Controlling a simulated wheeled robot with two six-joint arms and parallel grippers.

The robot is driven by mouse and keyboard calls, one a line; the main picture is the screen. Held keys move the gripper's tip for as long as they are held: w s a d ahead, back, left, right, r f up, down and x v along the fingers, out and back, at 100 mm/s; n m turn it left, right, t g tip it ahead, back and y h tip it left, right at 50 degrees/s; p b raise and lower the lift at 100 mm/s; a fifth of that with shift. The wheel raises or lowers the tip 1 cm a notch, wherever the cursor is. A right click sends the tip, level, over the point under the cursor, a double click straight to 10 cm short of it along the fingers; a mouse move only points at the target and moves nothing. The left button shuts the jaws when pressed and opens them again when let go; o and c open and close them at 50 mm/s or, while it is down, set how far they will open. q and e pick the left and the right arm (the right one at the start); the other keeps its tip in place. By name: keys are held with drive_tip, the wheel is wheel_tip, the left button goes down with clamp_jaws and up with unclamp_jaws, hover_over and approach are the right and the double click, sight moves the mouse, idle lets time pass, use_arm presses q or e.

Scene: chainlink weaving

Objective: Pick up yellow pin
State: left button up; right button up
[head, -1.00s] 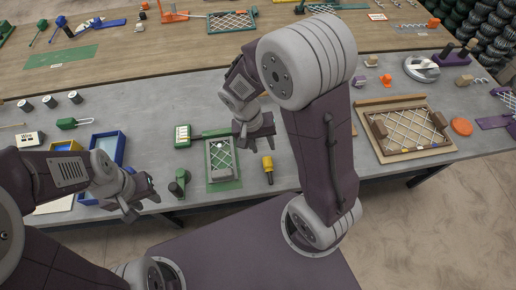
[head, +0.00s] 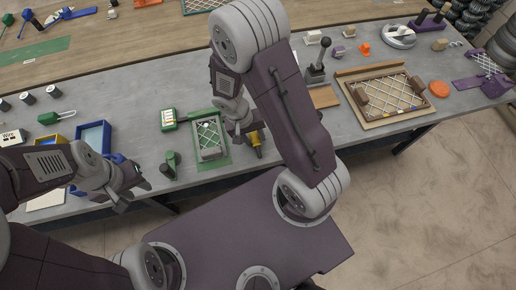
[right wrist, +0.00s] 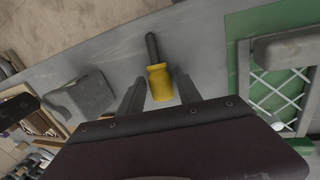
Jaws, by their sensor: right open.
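The yellow pin (head: 255,140), with a dark grey shaft, lies on the grey table near its front edge, just right of the green board with the small wire mesh (head: 209,137). In the right wrist view the pin (right wrist: 160,83) lies between the tips of my right gripper (right wrist: 160,96). Its dark shaft points away from the gripper. The right jaws are open with a gap on both sides of the yellow part. In the head view my right gripper (head: 245,130) partly covers the pin. My left gripper (head: 132,188) is open and empty near the front edge at left.
A green cylindrical thing (head: 172,163) stands left of the green board. A blue tray (head: 94,137) is near my left arm. A framed mesh (head: 387,93) lies to the right. A grey block (right wrist: 90,95) is near the right gripper in the wrist view.

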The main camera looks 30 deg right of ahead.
drive_tip(key=shift+w+f, duration=0.1)
drive_tip(key=shift+w, duration=0.05)
drive_tip(key=shift+s, duration=0.2)
clamp_jaws()
drive_tip(key=shift+w, duration=0.1)
drive_tip(key=shift+r, duration=0.2)
